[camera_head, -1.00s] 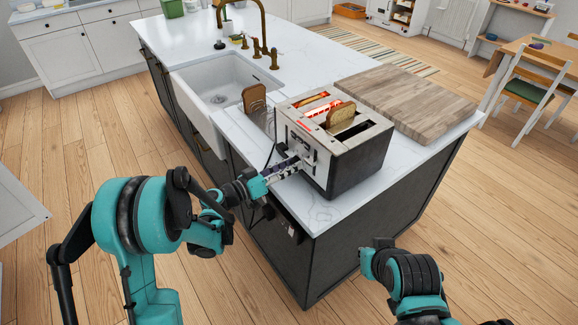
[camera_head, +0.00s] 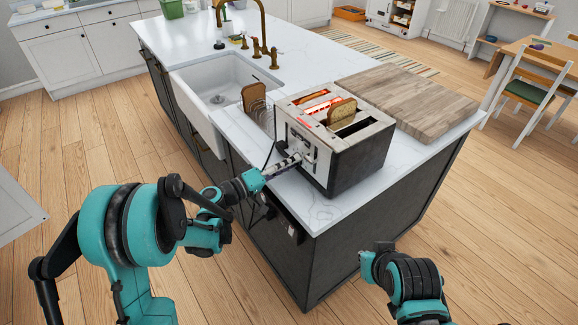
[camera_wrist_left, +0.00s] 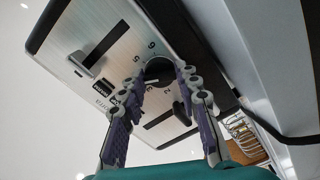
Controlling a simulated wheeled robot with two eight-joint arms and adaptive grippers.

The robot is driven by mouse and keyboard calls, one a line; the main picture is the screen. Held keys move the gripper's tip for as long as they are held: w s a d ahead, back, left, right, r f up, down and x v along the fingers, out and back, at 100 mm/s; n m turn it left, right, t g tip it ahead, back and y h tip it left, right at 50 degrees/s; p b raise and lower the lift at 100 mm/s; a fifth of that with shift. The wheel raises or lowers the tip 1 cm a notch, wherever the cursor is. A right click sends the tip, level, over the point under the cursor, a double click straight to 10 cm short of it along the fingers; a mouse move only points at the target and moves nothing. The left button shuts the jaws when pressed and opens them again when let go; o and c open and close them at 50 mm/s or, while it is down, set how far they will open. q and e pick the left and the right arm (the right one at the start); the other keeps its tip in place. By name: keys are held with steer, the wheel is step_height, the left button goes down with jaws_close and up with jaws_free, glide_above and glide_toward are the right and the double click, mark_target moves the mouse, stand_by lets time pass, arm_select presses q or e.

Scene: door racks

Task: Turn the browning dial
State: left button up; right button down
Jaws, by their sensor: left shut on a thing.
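The toaster (camera_head: 350,165) stands on the white island counter, with a slice of bread (camera_head: 342,111) in one slot and a red glow in another. Its front panel (camera_wrist_left: 120,60) fills the left wrist view, with a lever (camera_wrist_left: 82,64) and a round dark browning dial (camera_wrist_left: 158,72) ringed by numbers. My left gripper (camera_wrist_left: 160,78) has its two fingers on either side of the dial and is shut on it; it also shows at the toaster's front in the head view (camera_head: 297,160). My right gripper (camera_head: 383,246) hangs beside the island, and its fingers are not clear.
A wooden cutting board (camera_head: 410,98) lies behind the toaster. A dark cable (camera_head: 272,150) hangs by the toaster's left side.

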arm_select(q)
steer(key=n, duration=0.4)
steer(key=shift+n+b, duration=0.3)
steer(key=shift+b, duration=0.1)
steer(key=shift+n+b, duration=0.35)
steer(key=shift+n, duration=2.15)
steer(key=o, duration=1.2)
steer(key=shift+c, duration=0.2)
steer(key=v, duration=1.2)
